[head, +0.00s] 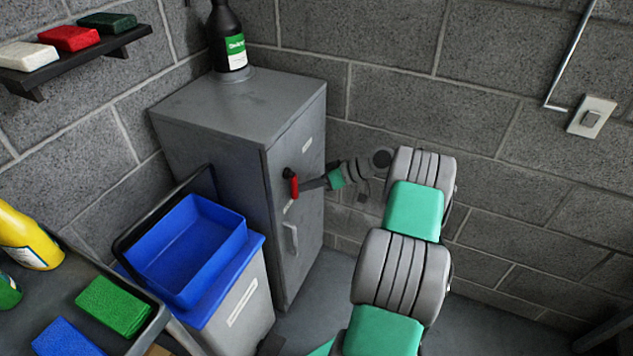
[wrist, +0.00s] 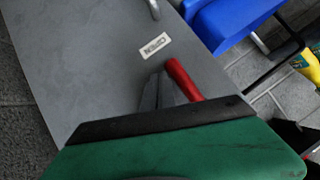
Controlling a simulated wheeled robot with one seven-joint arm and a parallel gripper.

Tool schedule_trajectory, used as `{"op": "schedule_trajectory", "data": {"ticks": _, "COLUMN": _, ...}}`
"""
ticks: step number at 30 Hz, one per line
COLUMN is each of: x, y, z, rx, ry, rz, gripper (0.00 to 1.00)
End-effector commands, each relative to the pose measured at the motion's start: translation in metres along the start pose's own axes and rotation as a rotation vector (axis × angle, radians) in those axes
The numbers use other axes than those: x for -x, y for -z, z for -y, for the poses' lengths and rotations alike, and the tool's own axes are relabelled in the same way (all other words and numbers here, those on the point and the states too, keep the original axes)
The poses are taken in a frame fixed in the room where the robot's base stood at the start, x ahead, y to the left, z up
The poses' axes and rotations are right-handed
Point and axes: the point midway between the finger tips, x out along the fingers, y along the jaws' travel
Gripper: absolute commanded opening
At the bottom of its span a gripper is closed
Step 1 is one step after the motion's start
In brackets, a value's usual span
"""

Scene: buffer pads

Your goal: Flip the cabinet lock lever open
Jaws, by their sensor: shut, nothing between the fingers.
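The grey cabinet (head: 295,240) stands in the corner, and its door fills much of the wrist view (wrist: 90,80). A red lock lever (head: 291,184) is on the door, above the door handle (head: 291,238). In the wrist view the red lever (wrist: 183,80) sticks out beyond the dark edge of my gripper, near a label reading "OPEN" (wrist: 155,46). My gripper (head: 305,185) is shut and empty, with its tip right beside the lever. Whether it touches the lever I cannot tell. The lever's base is partly hidden by my gripper in the wrist view.
A bin with a blue tray (head: 190,250) stands left of the cabinet, close to its front. A dark bottle (head: 228,40) stands on the cabinet top. A shelf with pads (head: 70,60) is on the left wall. A cart with pads and bottles is lower left.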

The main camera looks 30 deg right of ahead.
Motion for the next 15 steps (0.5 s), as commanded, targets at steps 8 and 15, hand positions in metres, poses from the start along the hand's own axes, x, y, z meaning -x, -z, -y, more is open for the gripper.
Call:
{"op": "schedule_trajectory", "data": {"ticks": 8, "x": -0.0011, "y": -0.0002, "z": 0.0007, "rx": -0.003, "ry": 0.004, "rz": 0.001, "gripper": 0.00}}
{"op": "schedule_trajectory", "data": {"ticks": 15, "x": 0.0021, "y": -0.0001, "z": 0.0001, "rx": -0.003, "ry": 0.002, "rz": 0.000, "gripper": 0.00}}
